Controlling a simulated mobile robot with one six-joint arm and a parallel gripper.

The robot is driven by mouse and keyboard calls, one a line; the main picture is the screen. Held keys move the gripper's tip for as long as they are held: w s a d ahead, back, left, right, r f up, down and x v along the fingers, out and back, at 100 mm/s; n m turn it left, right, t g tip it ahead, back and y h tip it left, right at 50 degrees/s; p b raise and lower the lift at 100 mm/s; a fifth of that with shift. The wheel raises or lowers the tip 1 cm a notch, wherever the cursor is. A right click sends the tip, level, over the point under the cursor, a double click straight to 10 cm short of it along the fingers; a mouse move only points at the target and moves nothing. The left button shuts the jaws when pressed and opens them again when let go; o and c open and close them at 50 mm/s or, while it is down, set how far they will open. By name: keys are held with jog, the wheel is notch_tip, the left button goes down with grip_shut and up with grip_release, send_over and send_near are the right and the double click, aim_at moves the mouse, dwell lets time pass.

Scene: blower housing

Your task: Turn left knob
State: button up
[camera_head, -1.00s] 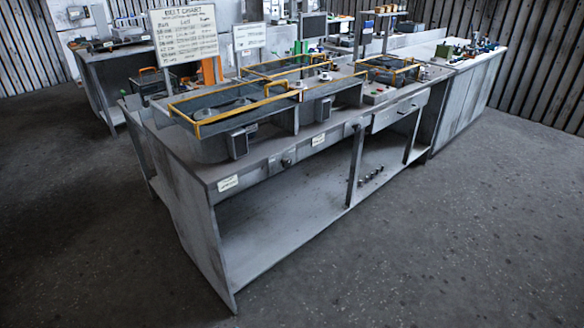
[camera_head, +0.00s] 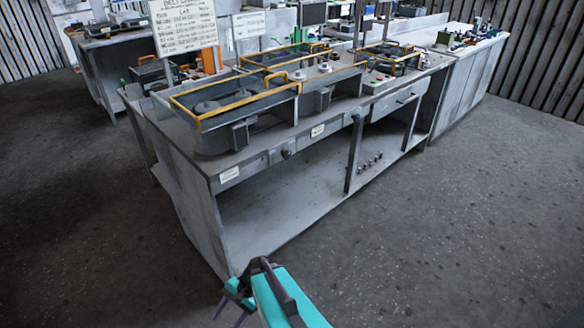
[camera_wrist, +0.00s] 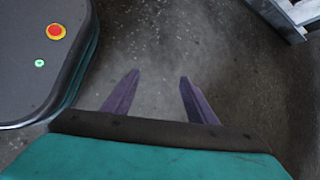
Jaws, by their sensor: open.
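A small dark round knob (camera_head: 286,153) sits on the front edge of the grey workbench (camera_head: 195,235), left of centre, between two white labels. A second dark knob (camera_head: 356,118) is further right on the same edge. My gripper (camera_head: 231,311) is low in the head view, in front of and below the bench's near corner, well apart from the knobs. In the wrist view my gripper (camera_wrist: 159,77) points at the floor, its two purple fingers spread with nothing between them. No knob shows in the wrist view.
Blower housings with orange-framed covers (camera_head: 235,105) stand on the bench. A white chart board (camera_head: 184,25) rises behind them. The bench has an open lower shelf (camera_head: 280,215) and a drawer (camera_head: 392,104). The concrete floor (camera_head: 450,220) in front is clear.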

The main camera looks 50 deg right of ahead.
jog(key=w+d+r+m+t+p, duration=0.2)
jog(key=w+d+r+m+t, duration=0.35)
jog(key=w+d+r, duration=0.35)
jog(key=m+t+h+p, duration=0.5)
jog(key=m+t+h, duration=0.5)
jog(key=m, duration=0.9)
send_near(288, 155)
jog(key=s+t+y, duration=0.1)
jog(key=s, duration=0.5)
jog(key=shift+d+f, duration=0.25)
jog(key=shift+f, duration=0.2)
jog(key=shift+w+d+p, duration=0.15)
jog(key=shift+w+p, duration=0.55)
jog(key=shift+w, duration=1.6)
jog(key=shift+w+d+p, duration=0.15)
jog(key=shift+w+p, duration=0.5)
jog(key=shift+w, duration=1.65)
jog(key=shift+w+d+p, duration=0.15)
jog(key=shift+w+p, duration=0.55)
jog(key=shift+w, duration=1.6)
jog(key=c, duration=1.1)
